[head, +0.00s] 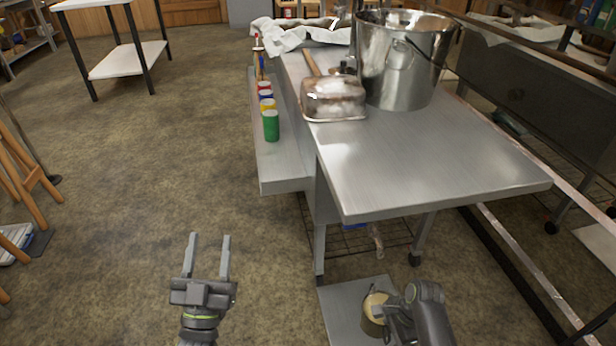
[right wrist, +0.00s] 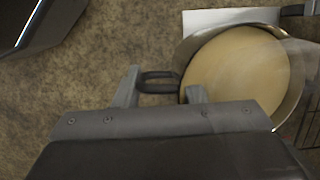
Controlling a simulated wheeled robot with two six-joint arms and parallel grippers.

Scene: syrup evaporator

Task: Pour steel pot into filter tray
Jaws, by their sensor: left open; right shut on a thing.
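The steel pot (head: 375,315) is low at the bottom of the head view, filled with tan contents. It fills the upper right of the right wrist view (right wrist: 236,72), and its dark loop handle (right wrist: 157,75) is between the fingers of my right gripper (right wrist: 163,88), shut on it. The pot looks upright; I cannot tell whether it rests on anything. My left gripper (head: 207,258) is open and empty over the floor. A white cloth (head: 300,35) covers something at the table's far end; I cannot tell whether this is the filter tray.
The steel table (head: 440,160) stands ahead, its near part clear. A grey panel (head: 340,310) is near the pot.

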